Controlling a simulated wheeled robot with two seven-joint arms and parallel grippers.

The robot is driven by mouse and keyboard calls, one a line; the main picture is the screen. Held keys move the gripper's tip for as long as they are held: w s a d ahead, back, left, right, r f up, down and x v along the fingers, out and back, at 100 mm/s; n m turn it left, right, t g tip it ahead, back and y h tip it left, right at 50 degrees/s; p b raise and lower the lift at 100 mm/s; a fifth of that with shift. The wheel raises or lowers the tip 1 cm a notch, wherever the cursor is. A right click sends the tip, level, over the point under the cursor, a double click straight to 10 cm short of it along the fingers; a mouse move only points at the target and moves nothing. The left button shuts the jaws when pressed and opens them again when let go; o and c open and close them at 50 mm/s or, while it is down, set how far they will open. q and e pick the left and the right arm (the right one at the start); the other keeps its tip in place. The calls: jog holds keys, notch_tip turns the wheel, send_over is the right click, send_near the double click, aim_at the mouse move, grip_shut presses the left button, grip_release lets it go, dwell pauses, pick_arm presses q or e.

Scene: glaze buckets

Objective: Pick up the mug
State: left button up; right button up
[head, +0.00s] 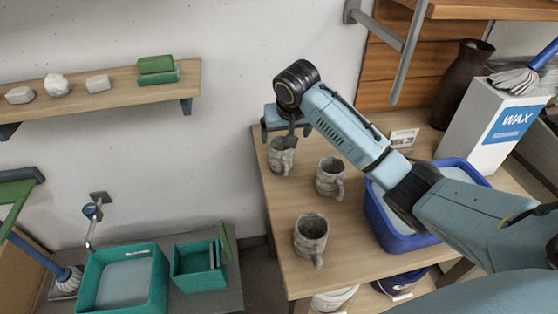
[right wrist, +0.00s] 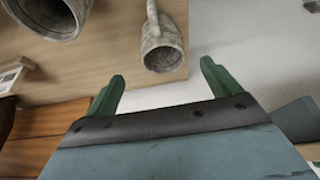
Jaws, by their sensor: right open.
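Three grey, rough-looking mugs stand on the wooden table (head: 275,262) in the head view: a far mug (head: 281,160), a middle mug (head: 330,177) and a near mug (head: 311,238). My right gripper (head: 287,129) is open above and just behind the far mug, partly covering its top. In the right wrist view, one mug (right wrist: 162,46) lies just beyond the gap between my open green fingers (right wrist: 162,72), with nothing held. A second mug (right wrist: 50,14) is cut off at the top left. My left gripper is not in view.
A blue bucket (head: 377,212) stands on the table under my right arm. A white WAX box (head: 483,125) and a dark vase (head: 462,80) stand at the back right. A wall shelf (head: 125,88) and teal bins (head: 125,285) are at left.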

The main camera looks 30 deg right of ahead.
aim_at(281, 154)
jog(key=x, duration=0.4)
jog(key=b+x, duration=0.1)
jog(key=x, duration=0.7)
jog(key=shift+s+a, duration=0.15)
jog(key=shift+a, duration=0.1)
jog(key=c, duration=1.3)
jog(key=shift+o, duration=0.2)
jog(key=shift+r, duration=0.1)
